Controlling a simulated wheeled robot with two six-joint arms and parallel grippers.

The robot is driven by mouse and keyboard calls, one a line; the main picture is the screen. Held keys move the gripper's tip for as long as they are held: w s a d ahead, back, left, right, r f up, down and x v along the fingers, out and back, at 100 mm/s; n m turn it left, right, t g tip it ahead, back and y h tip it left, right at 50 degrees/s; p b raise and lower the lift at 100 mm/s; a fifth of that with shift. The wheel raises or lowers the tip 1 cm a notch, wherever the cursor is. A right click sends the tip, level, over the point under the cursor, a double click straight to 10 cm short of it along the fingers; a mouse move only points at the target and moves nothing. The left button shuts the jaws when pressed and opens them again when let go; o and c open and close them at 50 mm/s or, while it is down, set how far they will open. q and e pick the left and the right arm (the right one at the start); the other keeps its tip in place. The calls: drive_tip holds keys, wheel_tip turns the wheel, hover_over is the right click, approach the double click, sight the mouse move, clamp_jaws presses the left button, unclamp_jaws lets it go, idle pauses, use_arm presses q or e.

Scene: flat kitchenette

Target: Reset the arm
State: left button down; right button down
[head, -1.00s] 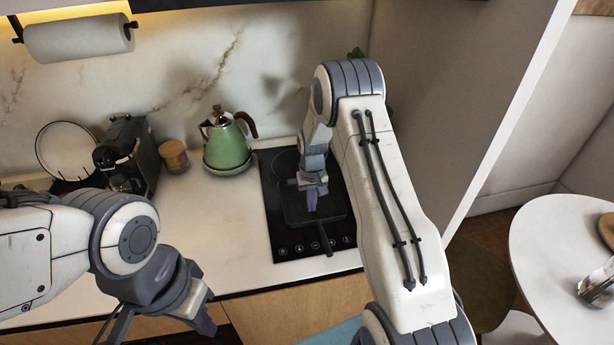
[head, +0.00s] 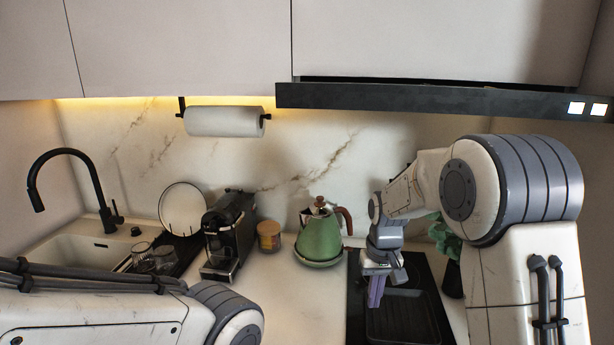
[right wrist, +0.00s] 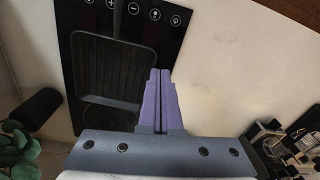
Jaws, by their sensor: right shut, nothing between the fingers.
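My right arm reaches in from the right in the head view. Its gripper (head: 376,290) points down above the black cooktop (head: 356,322), beside a dark square pan (head: 405,318). In the right wrist view the purple fingers (right wrist: 159,98) are pressed together with nothing between them. The pan (right wrist: 108,65) lies on the cooktop there, apart from the fingers. My left arm shows at the lower left of the head view, folded low in front of the counter. Its gripper is out of the picture.
A green kettle (head: 320,238), a candle jar (head: 269,236) and a black coffee machine (head: 229,234) stand left of the cooktop. A plant (head: 443,236) is behind my right arm. A dark range hood (head: 420,98) hangs above. The counter (head: 285,300) before the kettle is clear.

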drive_tip(key=s+a+r+n, duration=0.3)
drive_tip(key=s+a+r, duration=0.1)
drive_tip(key=s+a, duration=0.55)
drive_tip(key=s+a+n, duration=0.2)
drive_tip(key=s+n, duration=0.2)
drive_tip(key=s, duration=1.5)
drive_tip(key=shift+a+f+y+b, duration=0.15)
drive_tip(key=shift+a+y+b, duration=0.25)
drive_tip(key=shift+b, duration=0.05)
